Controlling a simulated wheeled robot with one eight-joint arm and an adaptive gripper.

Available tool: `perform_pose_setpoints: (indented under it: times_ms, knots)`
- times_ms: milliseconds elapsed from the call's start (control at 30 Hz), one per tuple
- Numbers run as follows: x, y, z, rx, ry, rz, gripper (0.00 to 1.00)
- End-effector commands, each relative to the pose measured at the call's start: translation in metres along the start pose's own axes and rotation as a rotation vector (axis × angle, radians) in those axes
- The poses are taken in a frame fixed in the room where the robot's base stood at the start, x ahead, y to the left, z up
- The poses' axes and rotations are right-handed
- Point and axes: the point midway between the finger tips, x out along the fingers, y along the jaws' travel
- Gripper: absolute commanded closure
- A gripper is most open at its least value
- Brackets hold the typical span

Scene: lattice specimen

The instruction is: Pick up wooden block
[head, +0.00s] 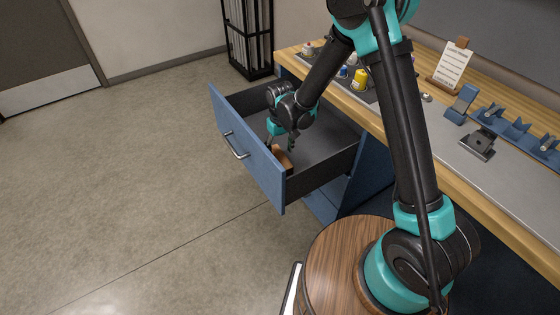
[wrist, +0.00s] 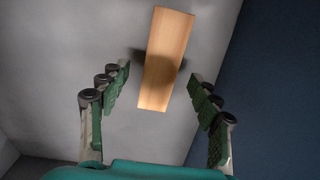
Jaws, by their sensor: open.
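The wooden block (head: 284,160) is light tan and lies in the open blue drawer, close to the drawer front. In the wrist view the block (wrist: 166,60) is a long, slightly tilted bar on the grey drawer floor. My gripper (head: 282,144) reaches down into the drawer beside the block. In the wrist view its two green-padded fingers (wrist: 158,108) are spread apart, with the lower end of the block between them in the picture. Whether a finger touches the block cannot be told. My arm hides part of the drawer in the head view.
The drawer (head: 330,172) has dark side walls and a blue front (head: 240,145) near the gripper. The workbench (head: 455,150) above it holds bottles (head: 359,79), a card stand (head: 450,66) and blue holders (head: 510,128). Open floor (head: 130,170) lies to the left.

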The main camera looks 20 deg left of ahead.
Motion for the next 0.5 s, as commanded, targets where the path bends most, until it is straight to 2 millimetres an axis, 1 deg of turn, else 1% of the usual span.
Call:
perform_pose_setpoints:
  times_ms: [100,233,333,500]
  knots:
    - [0.018,-0.001,0.001,0.0,0.0,0.0,0.37]
    - [0.034,-0.001,0.001,0.0,0.0,0.0,0.37]
    - [0.041,-0.001,0.001,0.0,0.0,0.0,0.37]
    - [0.043,-0.001,0.001,0.0,0.0,0.0,0.37]
